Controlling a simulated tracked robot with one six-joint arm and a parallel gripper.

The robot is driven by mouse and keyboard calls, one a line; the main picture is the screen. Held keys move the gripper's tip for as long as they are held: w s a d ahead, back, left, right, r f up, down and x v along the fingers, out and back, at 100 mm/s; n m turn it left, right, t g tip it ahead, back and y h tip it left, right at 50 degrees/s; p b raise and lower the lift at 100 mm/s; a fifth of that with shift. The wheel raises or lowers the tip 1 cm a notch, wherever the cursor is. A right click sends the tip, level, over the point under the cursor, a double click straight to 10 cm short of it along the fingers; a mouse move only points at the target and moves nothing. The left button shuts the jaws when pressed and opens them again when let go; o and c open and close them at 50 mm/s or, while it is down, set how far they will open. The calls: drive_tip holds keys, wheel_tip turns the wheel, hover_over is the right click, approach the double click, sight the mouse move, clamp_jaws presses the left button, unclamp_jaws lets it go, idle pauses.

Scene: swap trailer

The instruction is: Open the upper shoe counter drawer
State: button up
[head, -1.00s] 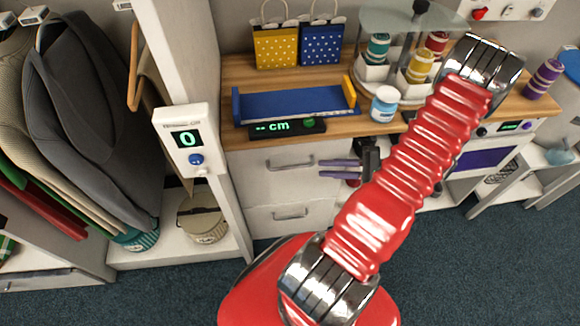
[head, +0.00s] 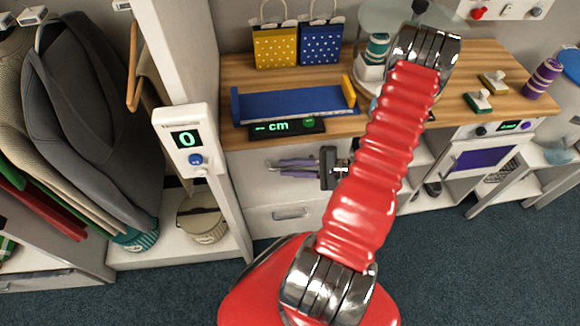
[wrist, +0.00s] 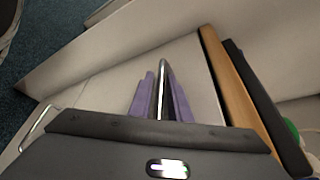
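The upper shoe counter drawer (head: 248,182) has a pale front below the wooden counter top and looks closed. Its metal handle (wrist: 162,75) shows in the wrist view between my two purple fingers; in the head view my fingers mostly cover it. My gripper (head: 270,168) is open and reaches left to the handle, with one finger on each side; it also shows in the wrist view (wrist: 161,82). I cannot tell whether either finger touches the handle. The lower drawer (head: 260,222) is shut, with its own handle (head: 291,213).
On the counter (head: 460,75) stand a blue measuring tray (head: 295,102), a black cm display (head: 287,128), two gift bags (head: 298,45) and stamps. A white post with a counter display (head: 186,140) stands left of the drawers. Open shelves are to the right.

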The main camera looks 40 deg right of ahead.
drive_tip(key=shift+c, duration=0.4)
clamp_jaws()
